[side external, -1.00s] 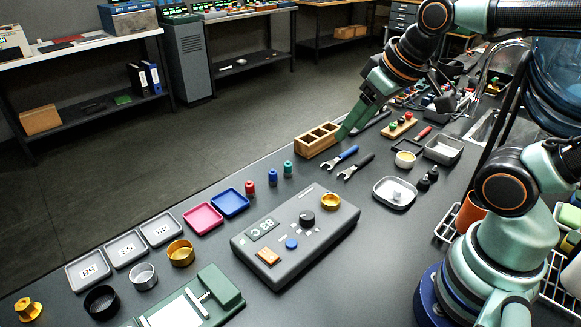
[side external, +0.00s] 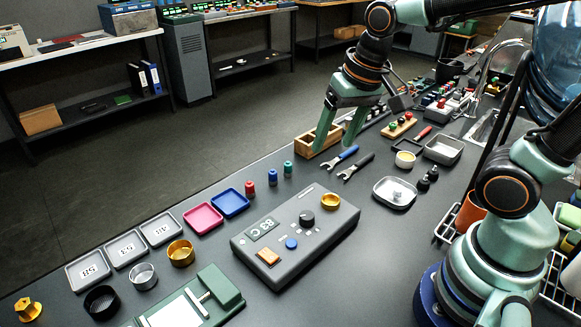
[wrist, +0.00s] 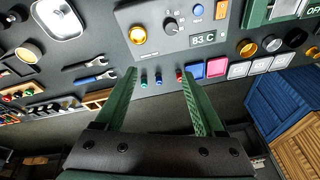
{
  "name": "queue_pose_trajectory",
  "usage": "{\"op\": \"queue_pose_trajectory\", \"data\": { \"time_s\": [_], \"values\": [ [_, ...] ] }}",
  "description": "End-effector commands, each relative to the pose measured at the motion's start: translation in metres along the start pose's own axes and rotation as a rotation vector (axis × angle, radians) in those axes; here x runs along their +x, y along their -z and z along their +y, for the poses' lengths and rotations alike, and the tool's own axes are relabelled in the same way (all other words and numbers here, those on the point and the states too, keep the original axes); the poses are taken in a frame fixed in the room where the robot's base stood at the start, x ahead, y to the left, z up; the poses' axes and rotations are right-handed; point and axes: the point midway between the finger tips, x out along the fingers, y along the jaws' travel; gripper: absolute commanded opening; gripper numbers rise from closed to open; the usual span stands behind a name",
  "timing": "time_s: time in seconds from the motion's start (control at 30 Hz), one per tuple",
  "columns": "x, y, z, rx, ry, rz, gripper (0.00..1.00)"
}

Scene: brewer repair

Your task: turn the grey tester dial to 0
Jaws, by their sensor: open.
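The grey tester (side external: 296,234) lies on the bench in the middle of the side view. Its dark round dial (side external: 307,218) sits on the top face, beside a display reading 83 C (side external: 263,229). In the wrist view the dial (wrist: 172,25) shows a pale pointer mark; I cannot read its setting. My gripper (side external: 331,148) is open and empty, with green fingers pointing down near the wooden block, well behind and to the right of the tester. In the wrist view its two fingers (wrist: 158,76) are spread wide, below the tester, and touch nothing there.
A wooden slotted block (side external: 305,142) stands by the fingers. Blue (side external: 340,158) and black (side external: 356,167) wrenches lie beside it. Red, blue and teal small cylinders (side external: 273,177) and a blue tray (side external: 230,203) stand behind the tester.

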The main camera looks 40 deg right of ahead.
Motion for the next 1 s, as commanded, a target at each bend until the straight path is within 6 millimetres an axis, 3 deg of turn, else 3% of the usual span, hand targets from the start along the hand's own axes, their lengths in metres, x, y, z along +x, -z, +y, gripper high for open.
{"op": "queue_pose_trajectory", "data": {
  "time_s": [0.2,0.4,0.67,1.0],
  "values": [
    [0.038,-0.001,-0.021,0.248,-0.077,-0.15,0.71],
    [0.058,-0.004,-0.03,0.378,-0.131,-0.207,0.71],
    [0.076,-0.009,-0.03,0.404,-0.144,-0.218,0.71],
    [0.137,-0.026,-0.025,0.402,-0.145,-0.22,0.71]
  ]
}}
